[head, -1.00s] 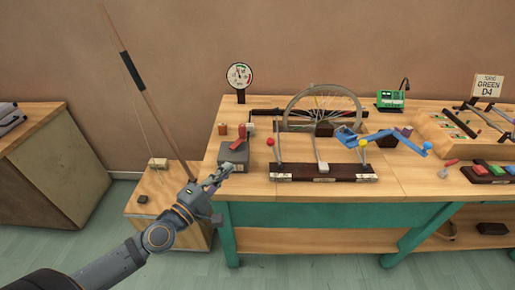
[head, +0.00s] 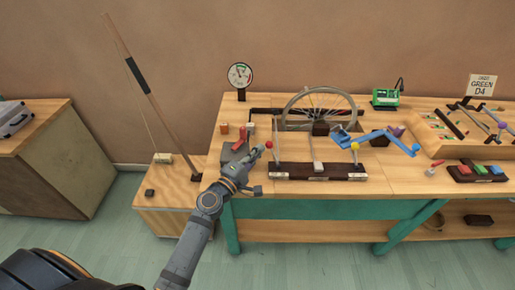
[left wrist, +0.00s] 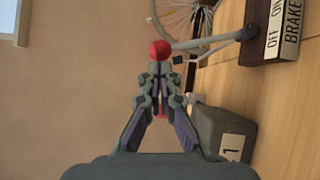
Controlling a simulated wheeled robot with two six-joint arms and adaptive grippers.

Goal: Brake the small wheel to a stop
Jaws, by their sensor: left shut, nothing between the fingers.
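The spoked wheel (head: 319,91) stands in a slot at the back of the bench; I cannot tell whether it turns. In front of it is a dark base (head: 318,172) with several upright levers. Its left lever has a red ball knob (head: 269,145), and in the left wrist view the label at its foot (left wrist: 290,28) reads OFF, ON, BRAKE. My left gripper (head: 258,151) is shut and empty, with its tips close to the red knob. The knob (left wrist: 159,49) shows just beyond the fingertips (left wrist: 160,70); contact is unclear. My right gripper is not in view.
A grey box (left wrist: 224,137) marked 1, with a red lever (head: 238,145), sits just left of my gripper. A blue crank arm (head: 385,134) and a yellow-knobbed lever (head: 355,147) stand to the right. A dial gauge (head: 240,75) is behind.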

